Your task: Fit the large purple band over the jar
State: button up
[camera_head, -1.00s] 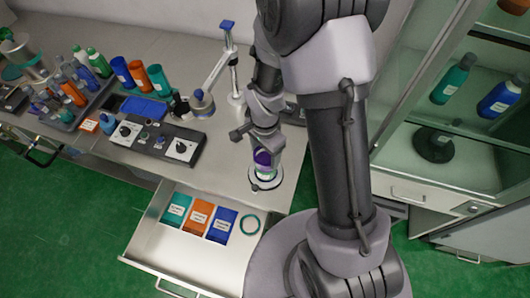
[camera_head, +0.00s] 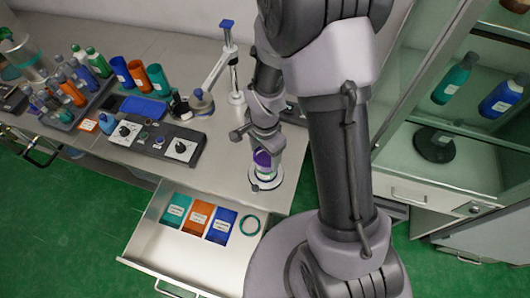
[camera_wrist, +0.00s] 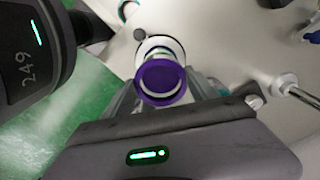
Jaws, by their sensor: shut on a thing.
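The large purple band (camera_wrist: 161,98) is held between the fingers of my gripper (camera_wrist: 162,84) in the wrist view. In the head view the band (camera_head: 262,159) shows just below my gripper (camera_head: 266,147), over the jar (camera_head: 265,172). The jar is pale and stands on a round white base with a dark rim (camera_head: 267,184) near the bench's front edge. In the wrist view a pale round shape shows through the band's opening. I cannot tell how far the band sits around the jar. My fingers partly hide the jar's upper part.
An open drawer (camera_head: 150,246) below the bench holds teal, orange and blue sleeves and a teal ring (camera_head: 249,225). A control panel (camera_head: 155,141) and a stand with a blue top (camera_head: 227,24) are behind. A glass cabinet (camera_head: 418,95) stands at the right.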

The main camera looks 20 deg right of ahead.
jog(key=shift+f+b, duration=1.05)
jog(key=shift+f, duration=0.25)
jog(key=o, duration=1.5)
jog(key=shift+r, duration=0.15)
notch_tip(320, 180, up, 11)
jog(key=p, duration=0.7)
jog(key=shift+p, duration=0.4)
